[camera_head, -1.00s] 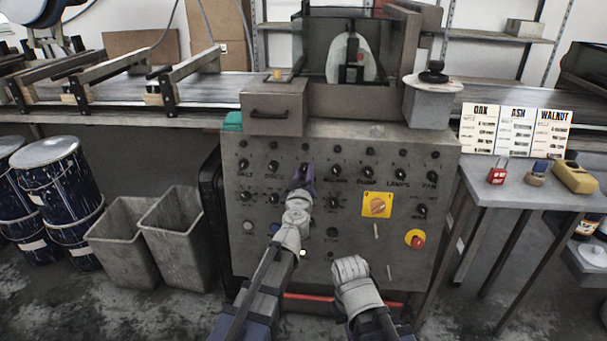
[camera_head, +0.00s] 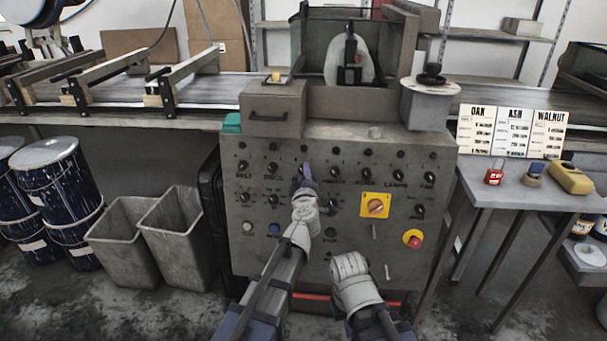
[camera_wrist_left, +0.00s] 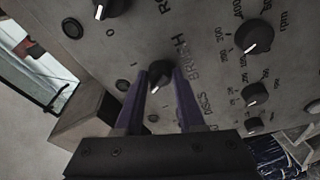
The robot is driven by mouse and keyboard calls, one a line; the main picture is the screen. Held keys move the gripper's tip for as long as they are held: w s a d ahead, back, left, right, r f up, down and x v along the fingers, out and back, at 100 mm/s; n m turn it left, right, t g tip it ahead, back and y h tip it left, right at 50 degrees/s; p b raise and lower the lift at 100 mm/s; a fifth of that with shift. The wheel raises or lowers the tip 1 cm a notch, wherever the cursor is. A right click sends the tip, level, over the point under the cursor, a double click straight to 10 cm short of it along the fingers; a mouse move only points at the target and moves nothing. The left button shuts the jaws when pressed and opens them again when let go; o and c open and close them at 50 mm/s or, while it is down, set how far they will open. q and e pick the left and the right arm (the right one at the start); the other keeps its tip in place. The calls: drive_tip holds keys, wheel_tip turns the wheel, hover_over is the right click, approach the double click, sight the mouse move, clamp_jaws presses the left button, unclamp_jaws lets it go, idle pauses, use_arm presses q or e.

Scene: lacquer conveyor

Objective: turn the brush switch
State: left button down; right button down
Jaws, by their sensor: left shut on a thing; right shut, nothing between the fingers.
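The brush switch (camera_wrist_left: 160,70) is a small black knob with a white pointer mark, on the grey control panel (camera_head: 320,265) beside the printed word BRUSH. In the left wrist view it sits between the two purple fingers of my left gripper (camera_wrist_left: 163,82), which is shut on it. In the head view the left gripper (camera_head: 306,174) reaches up to the panel's upper knob row and covers this knob. My right gripper (camera_head: 352,270) is low in front of the panel, apart from the knobs. Its fingers are hidden behind its pale housing.
Other knobs surround the switch, including the discs knob (camera_head: 272,168) and rollers knob (camera_head: 335,171). A yellow-plated orange switch (camera_head: 376,205) and a red stop button (camera_head: 414,240) are further right. Grey bins (camera_head: 172,240) stand left; a side table (camera_head: 520,192) stands right.

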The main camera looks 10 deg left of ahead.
idle(0.6)
use_arm(q)
drive_tip(key=c, duration=0.5)
unclamp_jaws()
drive_tip(key=shift+s, duration=0.1)
drive_tip(key=s, duration=0.5)
drive_tip(key=s+d, duration=0.1)
drive_tip(key=s, duration=0.1)
drive_tip(key=shift+s+r, duration=0.25)
